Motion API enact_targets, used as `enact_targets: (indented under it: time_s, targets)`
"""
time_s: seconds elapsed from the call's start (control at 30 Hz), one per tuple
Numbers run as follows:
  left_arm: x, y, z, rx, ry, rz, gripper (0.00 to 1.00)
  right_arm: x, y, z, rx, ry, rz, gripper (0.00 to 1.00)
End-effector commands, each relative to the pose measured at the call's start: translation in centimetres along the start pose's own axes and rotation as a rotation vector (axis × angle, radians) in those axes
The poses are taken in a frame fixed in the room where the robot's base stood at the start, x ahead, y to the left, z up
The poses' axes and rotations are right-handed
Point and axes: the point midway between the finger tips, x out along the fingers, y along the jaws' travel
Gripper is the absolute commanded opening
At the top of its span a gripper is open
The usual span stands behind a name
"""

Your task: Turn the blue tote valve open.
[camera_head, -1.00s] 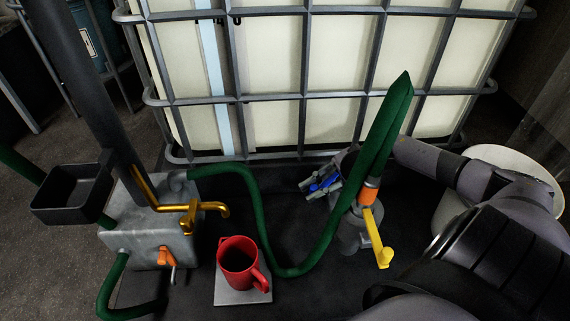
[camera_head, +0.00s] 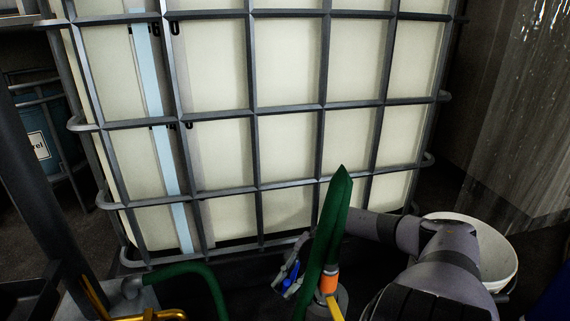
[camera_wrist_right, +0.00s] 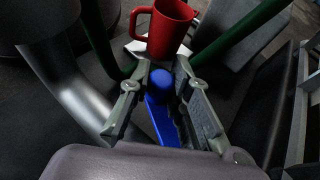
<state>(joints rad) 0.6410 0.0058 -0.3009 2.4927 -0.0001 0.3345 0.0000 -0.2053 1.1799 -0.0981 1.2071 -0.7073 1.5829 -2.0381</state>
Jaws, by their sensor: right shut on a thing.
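The blue tote valve handle (camera_head: 293,270) shows at the bottom of the head view, low in front of the white tote (camera_head: 285,145) in its grey cage. In the right wrist view the blue handle (camera_wrist_right: 163,122) is a bar with a rounded end, lying lengthwise between the fingers. My right gripper (camera_head: 285,281) is shut on it, with one finger along each side; it also shows in the wrist view (camera_wrist_right: 164,75). The green hose partly hides the valve area and my wrist in the head view. My left gripper is not in view.
A green hose (camera_head: 334,215) stands up beside my right gripper, with an orange collar (camera_head: 329,282) and yellow lever (camera_head: 335,308) below. A red mug (camera_wrist_right: 165,28) is beyond the fingertips. A white bucket (camera_head: 500,265) stands at right, behind my arm.

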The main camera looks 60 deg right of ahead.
Motion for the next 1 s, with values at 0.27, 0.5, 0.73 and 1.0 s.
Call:
enact_targets:
  time_s: [0.27,0.5,0.73,1.0]
  targets:
    - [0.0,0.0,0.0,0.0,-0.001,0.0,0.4,-0.1,0.0,-0.1,0.002,0.004,-0.002,0.32]
    - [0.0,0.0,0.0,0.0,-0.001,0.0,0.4,0.0,0.0,-0.1,0.001,0.002,-0.001,0.4]
    - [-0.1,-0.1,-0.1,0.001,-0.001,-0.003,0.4,-0.1,0.0,0.2,0.001,0.003,-0.001,0.4]
    - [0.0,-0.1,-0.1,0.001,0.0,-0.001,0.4,-1.5,0.1,3.3,0.003,0.006,0.001,0.4]
